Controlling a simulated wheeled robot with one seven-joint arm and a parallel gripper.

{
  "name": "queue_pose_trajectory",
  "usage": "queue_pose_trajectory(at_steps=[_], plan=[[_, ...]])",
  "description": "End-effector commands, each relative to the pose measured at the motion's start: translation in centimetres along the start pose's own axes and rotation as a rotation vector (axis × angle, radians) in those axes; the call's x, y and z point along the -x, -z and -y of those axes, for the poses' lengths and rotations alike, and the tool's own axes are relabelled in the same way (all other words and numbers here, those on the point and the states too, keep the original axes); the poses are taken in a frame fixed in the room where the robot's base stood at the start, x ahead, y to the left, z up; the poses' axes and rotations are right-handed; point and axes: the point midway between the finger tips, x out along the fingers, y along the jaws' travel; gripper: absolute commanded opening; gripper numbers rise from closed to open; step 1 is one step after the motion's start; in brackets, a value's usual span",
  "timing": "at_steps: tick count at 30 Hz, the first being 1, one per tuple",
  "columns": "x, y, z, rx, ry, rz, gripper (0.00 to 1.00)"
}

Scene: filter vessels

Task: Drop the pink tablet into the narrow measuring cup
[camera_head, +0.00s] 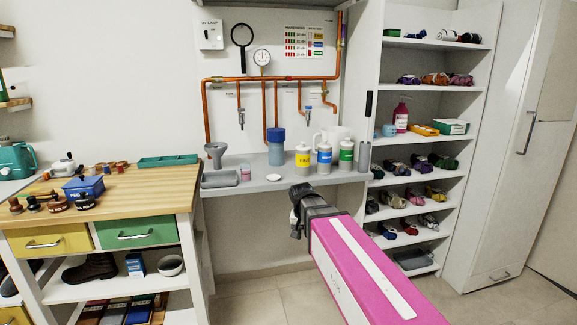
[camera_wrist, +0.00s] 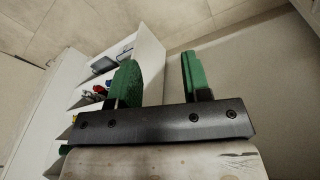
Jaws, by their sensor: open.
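My gripper (camera_wrist: 160,70) is open in the wrist view, with two green fingers apart and nothing between them. In the head view my gripper (camera_head: 297,208) is a dark shape just in front of the grey counter; its fingers are hard to make out. A small clear cup with a pinkish tint (camera_head: 246,173) stands on the counter, left of a white dish (camera_head: 273,178). I cannot tell whether it is the narrow measuring cup. A grey cylinder (camera_head: 364,157) stands at the counter's right end. I cannot make out the pink tablet.
The grey counter (camera_head: 290,184) also holds a grey tray (camera_head: 220,180), a metal funnel-shaped vessel (camera_head: 215,153), a blue-lidded jar (camera_head: 276,148) and several labelled bottles (camera_head: 324,158). A shelf unit (camera_head: 420,182) stands right. A wooden workbench (camera_head: 125,183) stands left.

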Motion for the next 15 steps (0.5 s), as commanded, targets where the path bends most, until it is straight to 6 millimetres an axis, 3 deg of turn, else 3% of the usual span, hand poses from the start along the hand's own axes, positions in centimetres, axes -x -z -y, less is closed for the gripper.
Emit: queue_pose_trajectory(at_steps=[3, 9, 15], plan=[[-4.0, -2.1, -3.4, 0.036, 0.017, 0.034, 0.44], [-9.6, -5.6, -8.2, 0.099, 0.056, 0.076, 0.44], [-13.3, -8.7, -11.5, 0.142, 0.093, 0.1, 0.44]])
